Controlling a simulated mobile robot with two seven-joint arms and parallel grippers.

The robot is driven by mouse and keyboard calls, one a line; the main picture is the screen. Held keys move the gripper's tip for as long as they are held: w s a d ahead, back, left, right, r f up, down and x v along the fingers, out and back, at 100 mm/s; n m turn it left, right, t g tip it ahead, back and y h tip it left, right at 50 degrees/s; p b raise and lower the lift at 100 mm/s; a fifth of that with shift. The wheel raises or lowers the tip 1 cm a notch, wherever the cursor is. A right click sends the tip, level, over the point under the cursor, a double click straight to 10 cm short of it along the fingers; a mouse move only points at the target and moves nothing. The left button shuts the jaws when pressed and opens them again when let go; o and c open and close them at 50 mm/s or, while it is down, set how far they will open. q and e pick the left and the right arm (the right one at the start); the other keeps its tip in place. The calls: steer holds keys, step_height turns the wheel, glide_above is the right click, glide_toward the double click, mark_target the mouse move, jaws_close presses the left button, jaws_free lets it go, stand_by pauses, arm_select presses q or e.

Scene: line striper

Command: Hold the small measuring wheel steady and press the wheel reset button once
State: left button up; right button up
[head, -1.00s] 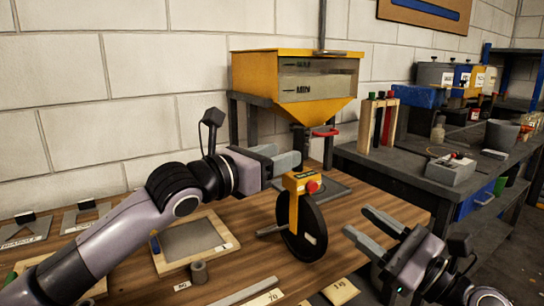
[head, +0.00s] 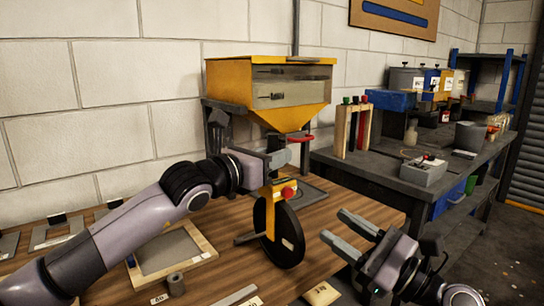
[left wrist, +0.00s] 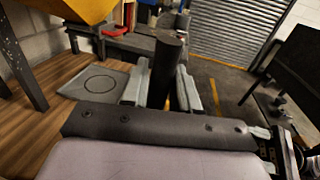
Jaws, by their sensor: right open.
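The measuring wheel (head: 284,240) stands upright on the wooden bench, with a black disc, a yellow bracket (head: 267,205) and a red button (head: 288,193) on the bracket. My left gripper (head: 278,158) is at the top of the wheel, just above the bracket. In the left wrist view its fingers (left wrist: 162,88) lie on either side of a dark upright cylinder (left wrist: 168,62), which looks like the wheel's handle. I cannot tell whether they press on it. My right gripper (head: 350,236) is open and empty, to the right of the wheel and apart from the button.
A yellow hopper (head: 230,80) on a dark stand is behind the wheel. A framed grey panel (head: 205,240) and a small grey cylinder (head: 176,284) lie on the bench to the left. A dark side bench (head: 360,168) with bottles and boxes is at right.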

arm_select(q)
jaws_close()
arm_select(e)
jaws_close()
stand_by(1.3)
